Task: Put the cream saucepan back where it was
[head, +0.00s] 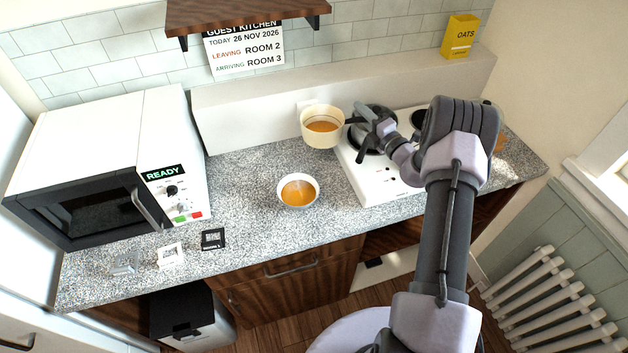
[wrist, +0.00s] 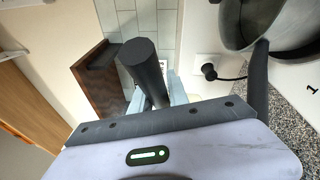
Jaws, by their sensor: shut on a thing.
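The cream saucepan (head: 322,138) with orange liquid inside is at the back, by the hob's left edge in the head view. It looks roughly level; whether it touches the worktop I cannot tell. My gripper (head: 365,115) is at its right, shut on its handle. The white hob (head: 378,184) lies right of the saucepan, partly hidden by my arm. A steel pan (wrist: 244,38) with a dark handle stands on it, below my gripper.
A white bowl of orange liquid (head: 298,204) stands on the speckled worktop (head: 245,178). A microwave (head: 120,135) is at left, with small cards in front. A shelf (head: 240,14) overhangs the back. A yellow oats box (head: 460,36) stands on the ledge. Worktop around the bowl is clear.

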